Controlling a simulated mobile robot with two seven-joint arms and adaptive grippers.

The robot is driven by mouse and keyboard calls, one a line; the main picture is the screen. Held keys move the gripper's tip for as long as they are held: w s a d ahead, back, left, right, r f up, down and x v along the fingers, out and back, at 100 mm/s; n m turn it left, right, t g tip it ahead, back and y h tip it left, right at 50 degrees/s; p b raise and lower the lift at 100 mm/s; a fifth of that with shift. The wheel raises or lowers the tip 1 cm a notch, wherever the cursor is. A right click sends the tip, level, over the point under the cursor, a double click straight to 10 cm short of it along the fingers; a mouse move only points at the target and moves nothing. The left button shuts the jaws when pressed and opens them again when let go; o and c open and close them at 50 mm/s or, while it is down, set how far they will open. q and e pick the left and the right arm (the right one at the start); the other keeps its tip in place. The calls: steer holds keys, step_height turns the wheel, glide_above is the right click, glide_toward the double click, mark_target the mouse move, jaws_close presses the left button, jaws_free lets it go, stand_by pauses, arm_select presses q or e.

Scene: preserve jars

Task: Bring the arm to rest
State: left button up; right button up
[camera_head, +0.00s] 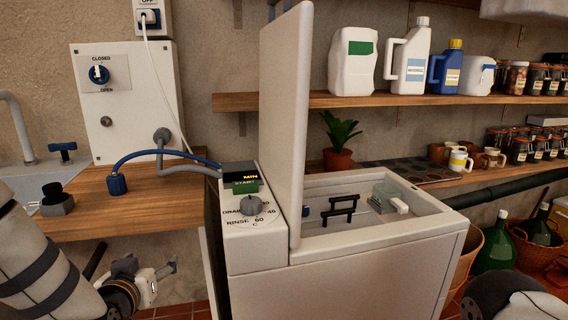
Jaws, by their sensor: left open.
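My left arm comes in from the lower left. My left gripper (163,272) is open and empty, low in front of the wooden bench and left of the white top-opening machine (340,285). It touches nothing that I can make out. Part of my right arm shows at the lower right corner; its gripper is outside the picture. The machine's lid (284,120) stands upright. Its open top shows a black handle (340,210) and a pale clear item (390,197) inside.
The wooden bench (150,215) holds a blue hose end (117,184) and a black knob-like part (56,199). A wall box (127,135) has a dial by CLOSED and OPEN. Shelves with bottles and jars run right. A green bottle (495,245) and basket (535,258) stand at the right.

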arm_select(q)
steer(key=s+d+f+m+g+h+p, duration=0.15)
steer(key=s+f+g, duration=0.25)
steer(key=s+f, duration=0.7)
steer(key=s+d+f+g+h+b, duration=0.1)
steer(key=s+d+f+g, duration=0.3)
steer(key=s+f, duration=0.7)
steer(key=s+g+p, duration=0.1)
steer(key=s+g, duration=0.7)
steer(key=s, duration=1.8)
steer(key=shift+s+a, duration=0.35)
steer(key=shift+a, duration=0.05)
arm_select(e)
steer(key=shift+w+r+t, duration=0.5)
steer(key=shift+w+r, duration=0.55)
steer(key=shift+w, duration=0.1)
